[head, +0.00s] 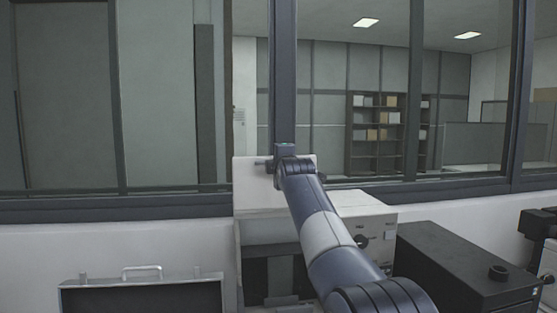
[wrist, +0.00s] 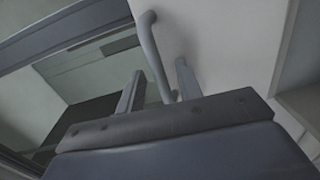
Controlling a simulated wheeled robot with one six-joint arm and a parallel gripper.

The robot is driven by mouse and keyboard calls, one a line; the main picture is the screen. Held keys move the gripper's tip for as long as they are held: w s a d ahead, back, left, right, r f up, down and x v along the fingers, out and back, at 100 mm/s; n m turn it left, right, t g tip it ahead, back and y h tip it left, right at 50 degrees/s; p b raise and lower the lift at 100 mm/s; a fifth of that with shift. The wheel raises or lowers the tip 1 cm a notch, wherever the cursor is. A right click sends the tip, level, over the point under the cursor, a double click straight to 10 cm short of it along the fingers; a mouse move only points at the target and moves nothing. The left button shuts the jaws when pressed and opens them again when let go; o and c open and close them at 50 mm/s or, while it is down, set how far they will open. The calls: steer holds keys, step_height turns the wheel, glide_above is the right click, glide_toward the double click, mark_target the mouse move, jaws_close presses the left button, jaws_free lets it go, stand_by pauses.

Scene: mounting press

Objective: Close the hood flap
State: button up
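The hood flap (head: 246,190) is a white panel standing up at the left part of the white press housing (head: 345,208), in the open position, partly hidden behind my arm. In the wrist view its pale face (wrist: 225,40) carries a grey bar handle (wrist: 155,55). My gripper (wrist: 158,88) is open, with one finger on each side of the handle's lower part. I cannot tell whether either finger touches it. In the head view my gripper (head: 268,164) is at the flap's upper part, small and partly hidden by my wrist.
A black box (head: 465,265) stands right of the press. A metal-framed case (head: 140,281) with a handle is at the lower left. A dark-framed window wall (head: 180,205) runs close behind the flap. Dark equipment (head: 540,222) shows at the right edge.

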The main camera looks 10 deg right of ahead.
jaws_close()
stand_by(0.4)
